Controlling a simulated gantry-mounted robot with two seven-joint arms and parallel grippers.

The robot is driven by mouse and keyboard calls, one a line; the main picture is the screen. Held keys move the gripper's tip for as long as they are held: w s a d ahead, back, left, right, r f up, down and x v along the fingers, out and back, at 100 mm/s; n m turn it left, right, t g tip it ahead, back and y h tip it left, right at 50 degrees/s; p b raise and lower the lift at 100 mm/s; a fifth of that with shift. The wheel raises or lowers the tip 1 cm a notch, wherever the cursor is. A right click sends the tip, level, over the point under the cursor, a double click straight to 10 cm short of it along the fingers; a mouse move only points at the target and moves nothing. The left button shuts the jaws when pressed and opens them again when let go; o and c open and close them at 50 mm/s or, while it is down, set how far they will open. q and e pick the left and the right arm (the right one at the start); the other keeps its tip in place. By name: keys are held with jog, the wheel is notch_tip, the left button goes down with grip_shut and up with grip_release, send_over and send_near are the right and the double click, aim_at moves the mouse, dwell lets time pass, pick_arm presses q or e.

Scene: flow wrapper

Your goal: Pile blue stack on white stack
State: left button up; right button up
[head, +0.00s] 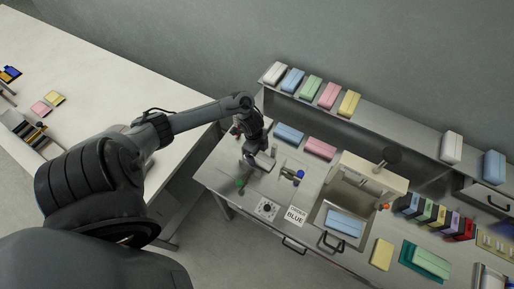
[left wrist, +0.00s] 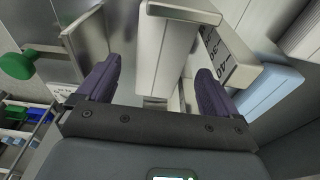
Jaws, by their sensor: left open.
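My left gripper (head: 259,158) is over the left part of the metal worktop, pointing down. A pale, whitish block (head: 266,161) shows beside its fingers, partly hidden by them. In the left wrist view my open gripper (left wrist: 158,72) has a pale grey-white block (left wrist: 175,35) between and beyond its two dark fingers; contact cannot be told. A blue stack (head: 288,133) lies at the back of the worktop, right of the gripper. Another blue stack (head: 345,223) lies at the sink-like tray. A white stack (head: 273,73) stands on the back shelf. My right gripper is not in view.
A pink stack (head: 319,149) lies beside the blue one. A green knob (head: 240,183) and a blue-capped item (head: 299,175) stand near the gripper. The shelf (head: 400,123) runs along the back.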

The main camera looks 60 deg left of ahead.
aim_at(260, 162)
pick_arm(q)
jog(key=shift+w+d+f, duration=0.1)
jog(key=shift+d+f, duration=0.05)
jog(key=shift+f, duration=1)
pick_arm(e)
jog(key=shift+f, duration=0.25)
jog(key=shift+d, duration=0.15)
pick_arm(q)
jog(key=shift+c, duration=0.4)
jog(key=c, duration=1)
jog(key=shift+c, duration=0.2)
jog(key=shift+d, duration=0.1)
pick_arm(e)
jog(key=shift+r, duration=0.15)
pick_arm(q)
jog(key=shift+d+r, duration=0.1)
jog(key=shift+d, duration=0.05)
jog(key=shift+s+d+p, duration=0.35)
jog(key=shift+d, duration=0.2)
jog(key=o, duration=1.1)
jog(key=shift+a, duration=0.1)
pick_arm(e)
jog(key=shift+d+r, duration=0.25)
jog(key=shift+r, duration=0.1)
